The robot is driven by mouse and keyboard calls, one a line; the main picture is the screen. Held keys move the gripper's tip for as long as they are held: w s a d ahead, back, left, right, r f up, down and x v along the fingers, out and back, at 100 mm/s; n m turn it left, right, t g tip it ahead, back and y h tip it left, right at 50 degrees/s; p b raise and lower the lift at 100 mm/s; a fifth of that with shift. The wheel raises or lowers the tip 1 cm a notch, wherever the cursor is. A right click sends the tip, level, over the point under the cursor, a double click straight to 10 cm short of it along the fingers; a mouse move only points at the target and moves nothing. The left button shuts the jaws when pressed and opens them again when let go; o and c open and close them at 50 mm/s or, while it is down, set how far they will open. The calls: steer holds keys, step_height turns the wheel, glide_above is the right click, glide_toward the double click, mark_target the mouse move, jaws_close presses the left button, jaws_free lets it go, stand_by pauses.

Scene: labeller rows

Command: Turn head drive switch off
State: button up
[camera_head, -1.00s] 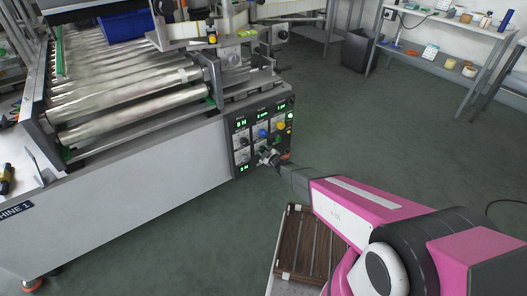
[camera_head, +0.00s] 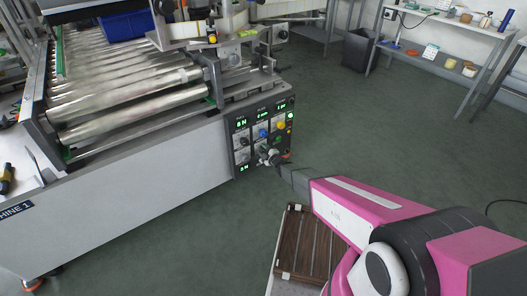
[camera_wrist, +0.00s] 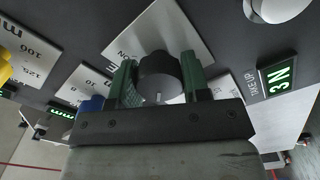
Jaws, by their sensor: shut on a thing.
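The control panel (camera_head: 241,153) is on the end of the roller machine, with small green displays and several knobs. In the wrist view, a black round switch knob (camera_wrist: 158,78) with a pale pointer line sits on a silver plate marked "ON". My gripper (camera_wrist: 159,88) has its two green fingers on either side of this knob and is shut on it. In the head view, my gripper (camera_head: 268,157) is at the panel's lower middle and covers the knob there. The full label of the switch is hidden.
A blue knob (camera_wrist: 93,104) is close to the left finger. A yellow knob (camera_wrist: 4,68) and a white knob (camera_wrist: 277,9) are farther off. A display reading "3N" (camera_wrist: 280,75) is at right.

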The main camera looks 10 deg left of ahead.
steer(key=o, duration=0.9)
steer(key=v, duration=1.1)
steer(key=shift+w, duration=0.1)
